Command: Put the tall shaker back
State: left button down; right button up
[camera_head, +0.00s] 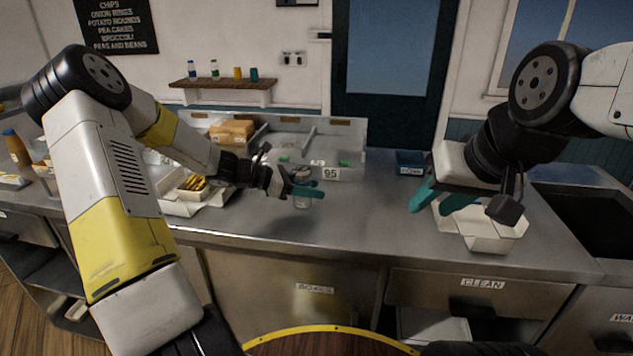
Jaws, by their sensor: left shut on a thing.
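A clear shaker with a greyish top (303,202) is in the jaws of my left gripper (306,191), over the steel counter left of centre. The teal fingers cover part of it, and I cannot tell whether its base touches the counter. My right gripper (441,198) is open and empty above the right part of the counter, over white boxes.
A wooden wall shelf (222,84) holds several small bottles and shakers. A metal tray unit (345,172) with a "95" tag stands behind the shaker. White boxes (490,238) lie at right, near a dark sink (585,208). The counter's middle (365,215) is clear.

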pick_arm(q)
jog(key=c, duration=0.7)
grip_release()
jog(key=shift+c, duration=0.2)
jog(key=shift+r, duration=0.15)
jog(key=v, duration=1.2)
